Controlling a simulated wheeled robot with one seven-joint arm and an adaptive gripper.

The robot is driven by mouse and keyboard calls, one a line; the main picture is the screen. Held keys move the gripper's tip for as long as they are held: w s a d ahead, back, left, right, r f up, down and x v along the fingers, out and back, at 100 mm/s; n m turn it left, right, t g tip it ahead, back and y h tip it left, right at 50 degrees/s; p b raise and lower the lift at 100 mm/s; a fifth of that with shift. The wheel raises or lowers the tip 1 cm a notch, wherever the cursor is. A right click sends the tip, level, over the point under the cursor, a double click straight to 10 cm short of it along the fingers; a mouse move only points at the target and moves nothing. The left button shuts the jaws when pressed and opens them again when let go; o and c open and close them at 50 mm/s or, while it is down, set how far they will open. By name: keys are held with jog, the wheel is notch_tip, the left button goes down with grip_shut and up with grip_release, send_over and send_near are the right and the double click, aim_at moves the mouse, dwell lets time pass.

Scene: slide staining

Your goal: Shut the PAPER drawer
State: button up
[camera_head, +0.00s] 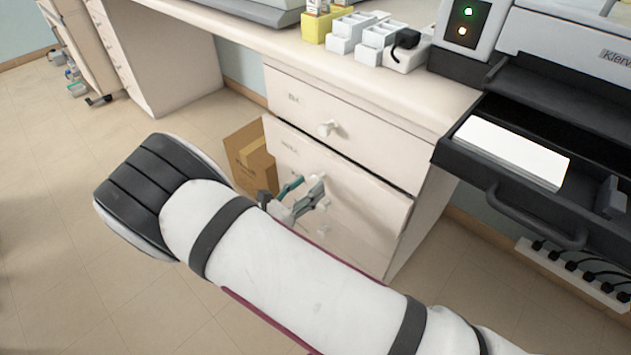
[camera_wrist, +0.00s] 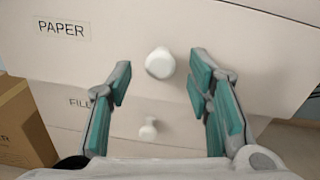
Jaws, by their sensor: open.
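The PAPER drawer (camera_wrist: 110,52) has a cream front, a printed label and a round white knob (camera_wrist: 160,63). In the head view it appears to be the drawer (camera_head: 365,205) below the top one, standing out a little with a dark gap along its upper edge. My gripper (camera_head: 305,195) is in front of it, partly hidden by my arm. In the wrist view my gripper (camera_wrist: 162,80) is open, its teal-padded fingers on either side of the knob with space at both sides. I cannot tell how far the fingertips are from the drawer front.
A lower drawer with a knob (camera_wrist: 148,130) sits beneath. The top drawer (camera_head: 345,115) looks shut. A cardboard box (camera_head: 250,160) stands on the floor left of the cabinet. A black tray (camera_head: 480,170) juts out at right.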

aim_at(314, 182)
jog(key=shift+x, duration=1.85)
grip_shut()
